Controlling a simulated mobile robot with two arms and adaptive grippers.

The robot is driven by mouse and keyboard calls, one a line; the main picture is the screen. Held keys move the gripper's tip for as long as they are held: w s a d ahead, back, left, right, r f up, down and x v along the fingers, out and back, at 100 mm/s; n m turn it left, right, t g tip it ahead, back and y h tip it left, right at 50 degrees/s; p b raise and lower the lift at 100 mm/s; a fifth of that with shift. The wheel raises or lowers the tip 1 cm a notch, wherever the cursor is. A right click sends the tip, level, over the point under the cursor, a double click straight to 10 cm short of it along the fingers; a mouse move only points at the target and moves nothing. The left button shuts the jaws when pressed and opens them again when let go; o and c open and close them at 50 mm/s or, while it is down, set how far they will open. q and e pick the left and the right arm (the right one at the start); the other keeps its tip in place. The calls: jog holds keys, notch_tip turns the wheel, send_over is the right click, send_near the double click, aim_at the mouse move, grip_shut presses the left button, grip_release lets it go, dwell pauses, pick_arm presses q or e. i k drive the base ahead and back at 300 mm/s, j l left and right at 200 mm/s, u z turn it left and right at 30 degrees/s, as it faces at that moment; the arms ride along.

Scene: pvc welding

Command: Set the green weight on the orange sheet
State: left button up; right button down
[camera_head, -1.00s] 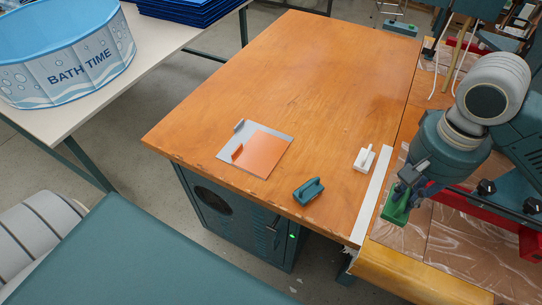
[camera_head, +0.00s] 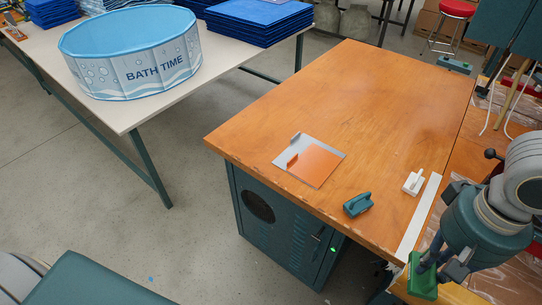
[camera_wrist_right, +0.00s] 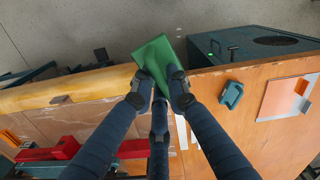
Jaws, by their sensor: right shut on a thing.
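My right gripper (camera_head: 432,268) is shut on the green weight (camera_head: 422,282), held near the front edge at the right. The right wrist view shows the green weight (camera_wrist_right: 160,58) between the fingers (camera_wrist_right: 158,84). The orange sheet (camera_head: 318,166) lies on the wooden table, partly over a grey sheet (camera_head: 283,152); each has a small upright tab at its left. The orange sheet also shows at the right of the right wrist view (camera_wrist_right: 278,98). The held weight is apart from it. My left gripper is not in view.
A teal weight (camera_head: 357,204) and a white weight (camera_head: 413,184) stand between the orange sheet and my right gripper. A white strip (camera_head: 419,217) runs along the table's right side. The wooden table's (camera_head: 370,105) back half is clear. A blue pool (camera_head: 132,62) stands on another table.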

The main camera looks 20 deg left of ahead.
aim_at(323, 161)
jog(key=i+l+u, duration=0.15)
jog(key=u, duration=0.25)
jog(key=i+l+u, duration=0.2)
jog(key=u, duration=0.15)
jog(key=i+l+u, duration=0.25)
jog(key=u, duration=0.15)
jog(key=i+l, duration=0.1)
jog(key=l, duration=0.1)
